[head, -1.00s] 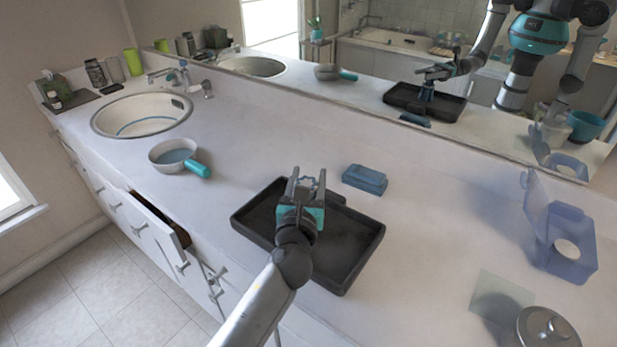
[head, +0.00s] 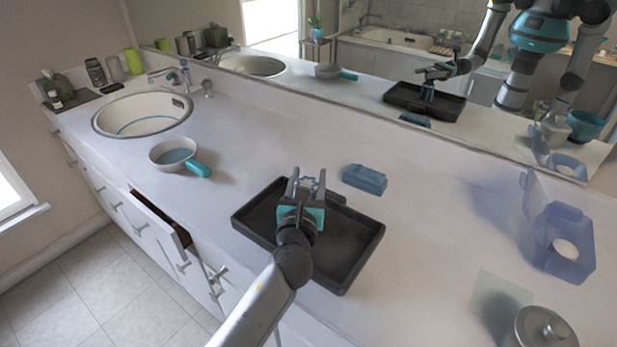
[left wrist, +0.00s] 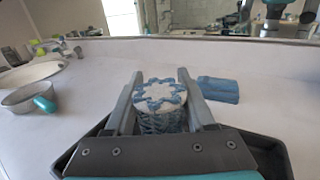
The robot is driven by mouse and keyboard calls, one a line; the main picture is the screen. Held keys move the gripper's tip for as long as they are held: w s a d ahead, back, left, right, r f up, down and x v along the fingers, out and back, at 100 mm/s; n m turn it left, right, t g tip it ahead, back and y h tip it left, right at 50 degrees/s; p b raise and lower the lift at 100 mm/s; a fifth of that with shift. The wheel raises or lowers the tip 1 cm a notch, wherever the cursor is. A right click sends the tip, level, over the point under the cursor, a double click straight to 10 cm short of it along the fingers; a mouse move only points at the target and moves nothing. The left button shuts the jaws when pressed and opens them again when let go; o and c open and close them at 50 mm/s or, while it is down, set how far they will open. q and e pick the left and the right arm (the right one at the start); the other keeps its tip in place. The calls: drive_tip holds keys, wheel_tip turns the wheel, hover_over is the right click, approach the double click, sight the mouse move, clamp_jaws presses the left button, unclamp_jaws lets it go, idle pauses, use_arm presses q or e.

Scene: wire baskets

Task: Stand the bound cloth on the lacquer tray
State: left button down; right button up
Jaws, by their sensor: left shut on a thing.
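The black lacquer tray (head: 352,245) lies on the white counter. In the left wrist view the gripper (left wrist: 160,95) is shut on the bound cloth (left wrist: 160,120), a blue and white patterned roll held upright between the fingers. The cloth's lower end is hidden, so I cannot tell whether it touches the tray. In the head view the cloth is mostly hidden by the gripper. The tray's rim (left wrist: 85,150) shows at both sides in the left wrist view. My right gripper is not seen.
A blue block-like item (head: 364,179) lies just behind the tray. A pan with a teal handle (head: 174,155) stands to the left, near the sink (head: 142,115). A translucent blue box (head: 562,245) and a metal canister (head: 540,330) stand at the right. A drawer (head: 160,218) is open.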

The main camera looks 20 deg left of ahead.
use_arm(q)
drive_tip(key=shift+f+b, duration=0.55)
idle(0.5)
drive_tip(key=shift+c, duration=0.8)
unclamp_jaws()
drive_tip(key=shift+f, duration=0.1)
drive_tip(key=shift+s, duration=0.1)
drive_tip(key=shift+s+d+p, duration=0.25)
drive_tip(key=shift+s+p, duration=0.1)
drive_tip(key=shift+s, duration=0.95)
drive_tip(key=s, duration=0.5)
drive_tip(key=shift+s+d, duration=0.1)
drive_tip(key=shift+d, duration=0.25)
